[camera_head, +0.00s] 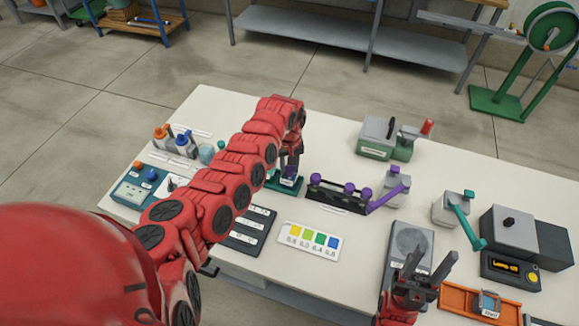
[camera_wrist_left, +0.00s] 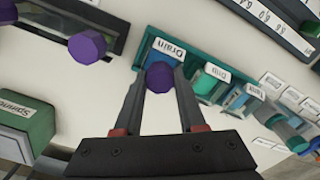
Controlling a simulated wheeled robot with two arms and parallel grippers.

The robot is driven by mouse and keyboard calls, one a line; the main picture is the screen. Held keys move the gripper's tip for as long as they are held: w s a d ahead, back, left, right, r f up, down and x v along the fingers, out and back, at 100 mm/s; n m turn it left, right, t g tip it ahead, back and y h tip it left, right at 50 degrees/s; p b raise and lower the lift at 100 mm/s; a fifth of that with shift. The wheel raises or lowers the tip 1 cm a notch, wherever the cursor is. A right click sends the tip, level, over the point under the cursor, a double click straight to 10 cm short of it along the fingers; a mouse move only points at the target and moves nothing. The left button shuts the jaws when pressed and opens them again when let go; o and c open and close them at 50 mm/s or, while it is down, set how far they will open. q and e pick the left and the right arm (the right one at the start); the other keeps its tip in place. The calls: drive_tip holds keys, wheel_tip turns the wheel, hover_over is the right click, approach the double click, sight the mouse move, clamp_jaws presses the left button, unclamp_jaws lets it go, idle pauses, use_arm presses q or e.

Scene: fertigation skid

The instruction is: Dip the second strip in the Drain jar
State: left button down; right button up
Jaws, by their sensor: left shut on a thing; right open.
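My left gripper (camera_wrist_left: 160,92) is shut on a strip's purple knob (camera_wrist_left: 159,78), right at the jar labelled Drain (camera_wrist_left: 160,54) in the left wrist view. The strip below the knob is hidden, so I cannot tell how deep it sits. In the head view my left gripper (camera_head: 290,160) points down over the teal jar rack (camera_head: 272,186), and my arm covers part of it. A black strip rack (camera_head: 338,196) with several purple knobs stands just right of it. My right gripper (camera_head: 427,270) is open and empty at the front right.
A colour chart (camera_head: 311,240) and a dark tray with white slots (camera_head: 248,228) lie in front. A second jar (camera_wrist_left: 207,80) stands close beside Drain. A green-grey device (camera_head: 388,138) is behind, a grey box (camera_head: 411,240) near my right gripper. Bare tabletop lies front centre.

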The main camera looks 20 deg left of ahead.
use_arm(q)
wheel_tip(320, 180, up, 3)
drive_tip(key=p, duration=0.2)
drive_tip(key=shift+r+p, duration=0.15)
drive_tip(key=shift+p, duration=0.2)
drive_tip(key=shift+r+p, duration=1.6)
drive_tip(key=shift+r, duration=1.05)
